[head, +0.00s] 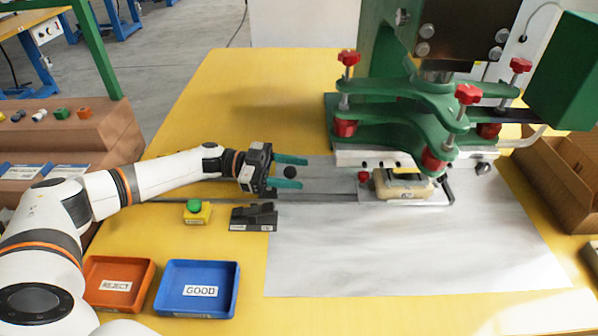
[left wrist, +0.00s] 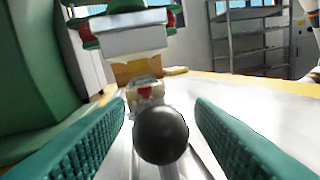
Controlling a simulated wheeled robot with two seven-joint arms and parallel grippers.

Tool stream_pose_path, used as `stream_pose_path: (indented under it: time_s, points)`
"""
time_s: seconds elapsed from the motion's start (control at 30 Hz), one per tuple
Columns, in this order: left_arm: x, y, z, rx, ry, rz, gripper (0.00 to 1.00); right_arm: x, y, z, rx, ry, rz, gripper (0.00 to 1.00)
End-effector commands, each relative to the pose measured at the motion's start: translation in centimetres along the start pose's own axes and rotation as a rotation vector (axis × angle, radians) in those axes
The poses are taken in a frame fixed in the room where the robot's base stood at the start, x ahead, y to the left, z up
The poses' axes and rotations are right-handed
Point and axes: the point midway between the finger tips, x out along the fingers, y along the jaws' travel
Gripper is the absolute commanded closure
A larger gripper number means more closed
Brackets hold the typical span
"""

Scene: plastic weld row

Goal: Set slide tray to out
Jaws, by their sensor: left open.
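My left gripper (head: 302,172) is open, its two teal fingers pointing right toward the press. A black ball knob (head: 290,172) lies between the fingers in the head view. In the left wrist view the knob (left wrist: 160,135) sits centred between the open fingers, with a gap on each side. A rod runs from the knob toward the press. The slide tray's beige nest (head: 405,187) is under the green press head (head: 430,125), at the right end of the metal rails (head: 320,196). My right gripper is not in view.
A green button on a yellow box (head: 197,211) and a black fixture (head: 253,217) stand just in front of my left gripper. An orange REJECT bin (head: 119,301) and a blue GOOD bin (head: 197,306) are nearer. The grey mat (head: 400,255) is clear in front.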

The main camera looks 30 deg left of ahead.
Motion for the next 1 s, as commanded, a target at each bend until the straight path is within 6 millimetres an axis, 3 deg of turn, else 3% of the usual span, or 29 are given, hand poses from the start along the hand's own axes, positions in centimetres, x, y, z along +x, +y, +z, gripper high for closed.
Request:
stream_pose_path:
  time_s: [0.2, 0.47, 0.77, 1.0]
  points:
    - [1.6, 0.0, 0.0, 0.0, 0.001, 0.0, 0.51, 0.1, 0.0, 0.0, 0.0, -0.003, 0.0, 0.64]
    - [1.7, 0.0, 0.0, 0.0, 0.001, 0.0, 0.51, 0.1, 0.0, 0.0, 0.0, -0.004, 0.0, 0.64]
    - [1.6, 0.0, 0.0, 0.0, 0.001, 0.0, 0.99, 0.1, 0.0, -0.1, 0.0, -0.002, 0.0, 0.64]
    - [1.4, 0.0, 0.0, 0.0, 0.002, 0.001, 1.0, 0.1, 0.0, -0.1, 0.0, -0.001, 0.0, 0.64]
